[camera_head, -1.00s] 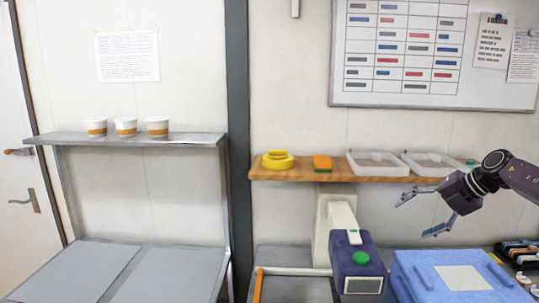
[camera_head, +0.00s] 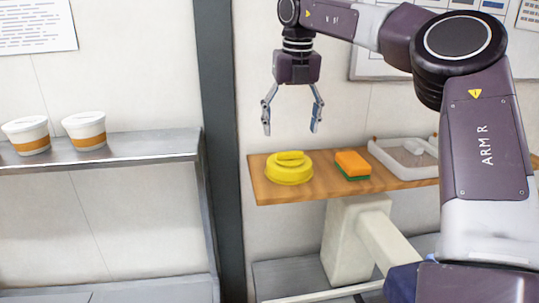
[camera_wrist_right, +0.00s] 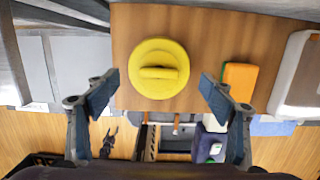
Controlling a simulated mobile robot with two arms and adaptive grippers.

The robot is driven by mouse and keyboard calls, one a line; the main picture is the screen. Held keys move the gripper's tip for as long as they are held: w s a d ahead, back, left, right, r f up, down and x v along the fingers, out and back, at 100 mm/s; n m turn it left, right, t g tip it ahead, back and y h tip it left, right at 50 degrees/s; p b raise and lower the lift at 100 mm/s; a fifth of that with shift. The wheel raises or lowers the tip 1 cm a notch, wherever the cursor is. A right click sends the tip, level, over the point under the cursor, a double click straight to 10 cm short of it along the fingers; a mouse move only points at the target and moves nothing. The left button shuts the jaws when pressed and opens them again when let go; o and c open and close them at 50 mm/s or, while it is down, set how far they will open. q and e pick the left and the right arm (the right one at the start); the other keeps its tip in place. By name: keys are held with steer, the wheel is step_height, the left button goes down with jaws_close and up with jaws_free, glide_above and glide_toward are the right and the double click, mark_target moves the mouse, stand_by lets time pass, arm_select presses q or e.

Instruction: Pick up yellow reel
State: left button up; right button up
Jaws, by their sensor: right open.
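The yellow reel (camera_head: 289,168) lies flat on the left end of a wooden shelf (camera_head: 265,192) in the head view. It is round with a raised bar across its top. My right gripper (camera_head: 291,130) is open, points down and hangs above the reel, apart from it. In the right wrist view the reel (camera_wrist_right: 159,68) shows beyond and between the open fingertips of my right gripper (camera_wrist_right: 157,92), a little above their middle. My left gripper does not show in the head view.
An orange and green sponge (camera_head: 352,165) lies right of the reel. A dark post (camera_head: 222,150) rises left of the shelf. White cups (camera_head: 86,130) stand on a metal shelf (camera_head: 150,146) at left.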

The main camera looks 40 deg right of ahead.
mark_target(290, 152)
steer(key=shift+s+f, duration=0.25)
steer(key=shift+f, duration=0.35)
steer(key=shift+s+f+p, duration=0.15)
steer(key=shift+f+p, duration=0.15)
steer(key=shift+f, duration=0.05)
steer(key=shift+s+f, duration=0.1)
steer(key=shift+f, duration=0.15)
steer(key=shift+f+p, duration=0.35)
steer(key=shift+p, duration=0.05)
steer(key=f+p, duration=0.2)
steer(key=f, duration=0.1)
steer(key=shift+w+a+f, duration=0.15)
steer(key=shift+w+a, duration=0.05)
steer(key=shift+w, duration=0.2)
steer(key=shift+d+f, duration=0.15)
steer(key=shift+f, duration=0.35)
steer(key=c, duration=0.5)
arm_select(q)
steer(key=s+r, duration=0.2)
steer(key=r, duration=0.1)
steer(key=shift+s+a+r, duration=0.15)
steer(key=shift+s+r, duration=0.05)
arm_select(e)
steer(key=c, duration=0.9)
